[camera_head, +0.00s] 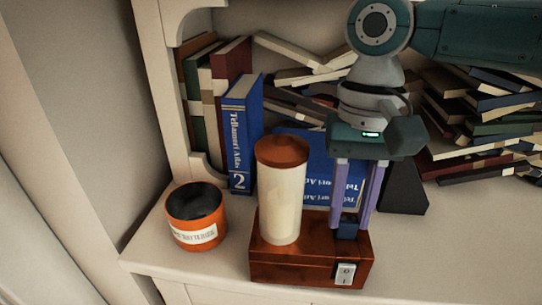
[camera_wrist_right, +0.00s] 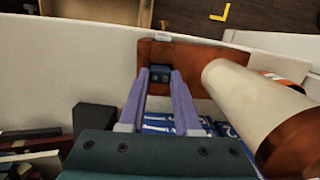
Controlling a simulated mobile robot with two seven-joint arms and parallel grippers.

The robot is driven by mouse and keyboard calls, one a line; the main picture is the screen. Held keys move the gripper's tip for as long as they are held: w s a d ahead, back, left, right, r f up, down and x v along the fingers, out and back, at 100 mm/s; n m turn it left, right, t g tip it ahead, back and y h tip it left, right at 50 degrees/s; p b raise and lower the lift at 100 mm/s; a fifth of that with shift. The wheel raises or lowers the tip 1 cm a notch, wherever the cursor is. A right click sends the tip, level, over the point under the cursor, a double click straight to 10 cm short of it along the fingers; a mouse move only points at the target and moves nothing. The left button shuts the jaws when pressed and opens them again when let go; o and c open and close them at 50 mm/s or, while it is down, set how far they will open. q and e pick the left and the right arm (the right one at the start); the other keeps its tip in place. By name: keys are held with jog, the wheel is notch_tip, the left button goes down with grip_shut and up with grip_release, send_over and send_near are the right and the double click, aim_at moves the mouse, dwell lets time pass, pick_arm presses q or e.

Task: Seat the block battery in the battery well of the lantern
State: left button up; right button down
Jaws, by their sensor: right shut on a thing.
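The lantern has a cream cylinder with a red-brown cap (camera_head: 281,190) on a brown wooden base (camera_head: 295,269). A white switch (camera_head: 345,273) sits on the base's front right. My right gripper (camera_head: 352,219) points down over the right part of the base, with its purple fingers shut on the dark blue block battery (camera_head: 347,230). In the right wrist view, the block battery (camera_wrist_right: 160,73) shows between the fingertips, over the lantern base (camera_wrist_right: 192,55). The battery well is hidden, so I cannot tell how deep the battery sits. My left gripper is not in view.
An orange tub (camera_head: 197,217) with dark contents stands left of the lantern. An upright blue atlas (camera_head: 241,135) and a lying blue book (camera_head: 318,167) are behind it. Book piles (camera_head: 480,118) fill the back. A dark wedge-shaped object (camera_head: 404,190) stands right of the gripper. The front right shelf is clear.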

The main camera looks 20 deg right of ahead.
jog(key=shift+f, duration=0.15)
jog(key=c, duration=0.6)
grip_release()
notch_tip(320, 180, up, 12)
jog(key=w+p, duration=0.1)
jog(key=p, duration=0.1)
jog(key=shift+w+d, duration=0.15)
jog(key=shift+d, duration=0.2)
